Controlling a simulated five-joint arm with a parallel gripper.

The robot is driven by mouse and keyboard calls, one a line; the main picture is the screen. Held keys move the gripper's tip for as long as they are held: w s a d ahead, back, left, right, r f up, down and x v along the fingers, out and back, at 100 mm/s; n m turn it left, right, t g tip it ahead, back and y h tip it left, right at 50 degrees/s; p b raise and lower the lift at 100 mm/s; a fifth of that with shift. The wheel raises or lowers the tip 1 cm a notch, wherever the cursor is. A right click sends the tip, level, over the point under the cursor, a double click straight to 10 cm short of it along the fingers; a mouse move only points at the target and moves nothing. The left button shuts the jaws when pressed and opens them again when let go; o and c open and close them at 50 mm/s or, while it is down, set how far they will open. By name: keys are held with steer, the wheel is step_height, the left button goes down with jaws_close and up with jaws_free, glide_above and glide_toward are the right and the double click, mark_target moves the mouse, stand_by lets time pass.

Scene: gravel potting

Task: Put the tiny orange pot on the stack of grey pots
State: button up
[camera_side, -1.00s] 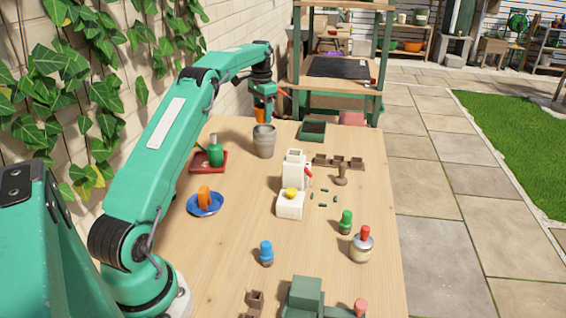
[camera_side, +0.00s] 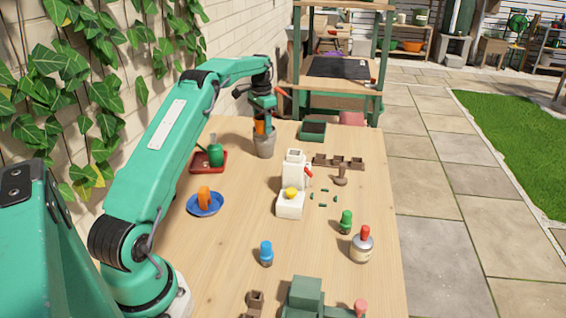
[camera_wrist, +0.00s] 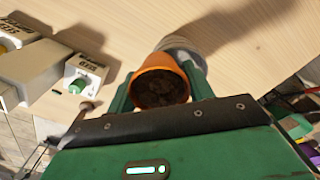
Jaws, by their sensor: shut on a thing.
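My gripper (camera_side: 261,117) is shut on the tiny orange pot (camera_side: 259,128) and holds it upright at the mouth of the stack of grey pots (camera_side: 265,147). The stack stands on the far part of the wooden table. In the wrist view the orange pot (camera_wrist: 160,72), filled with dark soil, sits between the green fingers of my gripper (camera_wrist: 160,88). The stack's grey rim (camera_wrist: 183,43) shows just beyond it. The pot's lower end overlaps the stack's rim in the side view; I cannot tell whether they touch.
A red tray (camera_side: 221,168) with a green bottle (camera_side: 215,155) stands left of the stack, and a dark green tray (camera_side: 312,131) to its right. A white dispenser (camera_side: 294,172) stands nearer. A blue saucer (camera_side: 215,210) holds an orange object (camera_side: 204,194).

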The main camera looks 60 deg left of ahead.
mark_target(262, 117)
steer(key=shift+f, duration=0.15)
steer(key=o, duration=1)
steer(key=shift+r, duration=3.9)
